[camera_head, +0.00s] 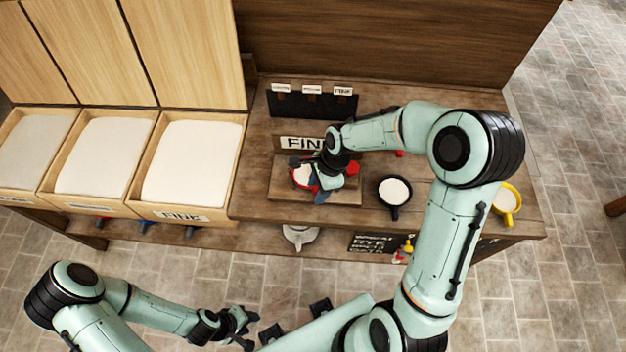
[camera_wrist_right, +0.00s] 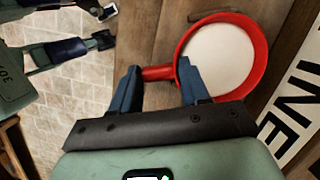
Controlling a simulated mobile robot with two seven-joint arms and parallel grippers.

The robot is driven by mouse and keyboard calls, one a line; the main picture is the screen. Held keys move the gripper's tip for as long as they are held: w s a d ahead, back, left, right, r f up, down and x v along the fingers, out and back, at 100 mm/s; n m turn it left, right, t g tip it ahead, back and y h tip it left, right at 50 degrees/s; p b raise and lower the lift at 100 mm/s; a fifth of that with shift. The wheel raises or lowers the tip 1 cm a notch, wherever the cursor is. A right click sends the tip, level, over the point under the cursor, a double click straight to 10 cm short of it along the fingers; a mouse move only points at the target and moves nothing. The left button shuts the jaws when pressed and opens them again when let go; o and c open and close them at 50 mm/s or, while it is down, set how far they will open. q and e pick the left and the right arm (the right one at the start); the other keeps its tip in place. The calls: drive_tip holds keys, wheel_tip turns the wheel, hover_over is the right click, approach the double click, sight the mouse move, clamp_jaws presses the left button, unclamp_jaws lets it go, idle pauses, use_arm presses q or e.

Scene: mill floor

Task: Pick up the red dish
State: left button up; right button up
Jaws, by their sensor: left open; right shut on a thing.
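The red dish (camera_wrist_right: 260,75) is round, holds white flour-like stuff, and has a short red handle. In the head view the red dish (camera_head: 293,177) is over a wooden board (camera_head: 345,197) in front of a sign reading FINE, partly hidden by my right gripper (camera_head: 322,184). I cannot tell whether the dish touches the board. My left gripper (camera_head: 245,326) is open and empty, low in front of the counter.
A black dish (camera_head: 394,207) and a yellow dish (camera_head: 505,205), both with white contents, stand to the right on the counter (camera_head: 250,190). Flour bins (camera_head: 190,165) line the left. A dark label rack (camera_head: 312,103) stands behind. A pale pot (camera_head: 299,236) sits on the lower shelf.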

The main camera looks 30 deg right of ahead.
drive_tip(key=shift+r, duration=0.1)
use_arm(q)
drive_tip(key=w+r+p, duration=0.2)
drive_tip(key=shift+w+r, duration=0.15)
drive_tip(key=shift+r, duration=0.2)
use_arm(e)
wheel_tip(320, 180, up, 20)
idle(1.0)
